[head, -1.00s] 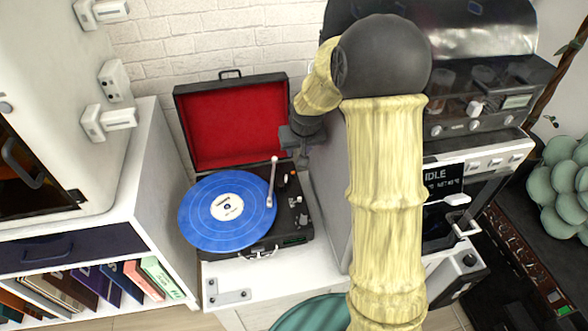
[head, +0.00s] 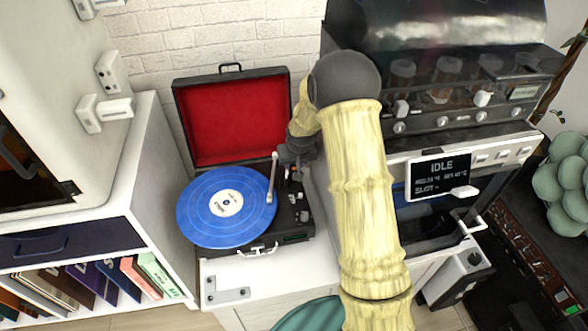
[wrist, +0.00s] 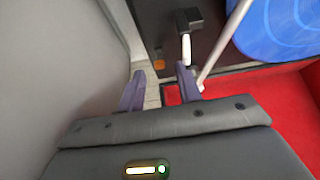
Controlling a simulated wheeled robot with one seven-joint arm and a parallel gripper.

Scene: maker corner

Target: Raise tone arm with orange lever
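The record player (head: 265,241) stands open on a white cabinet, with a blue record (head: 222,207) on its platter. The pale tone arm (head: 272,178) lies along the record's right side; it shows at upper right in the wrist view (wrist: 224,43). My gripper (head: 297,168) is low over the deck's back right corner, its fingers hard to make out there. In the wrist view my gripper (wrist: 160,78) has two dark fingers apart with nothing between them. A small orange part (wrist: 158,65), probably the orange lever's tip, shows just beyond the gap. A white-ended black piece (wrist: 186,45) is beside it.
The red-lined lid (head: 235,120) stands up behind the deck. A grey machine with an IDLE screen (head: 440,175) is close on the right. A white shelf (head: 150,190) stands at left.

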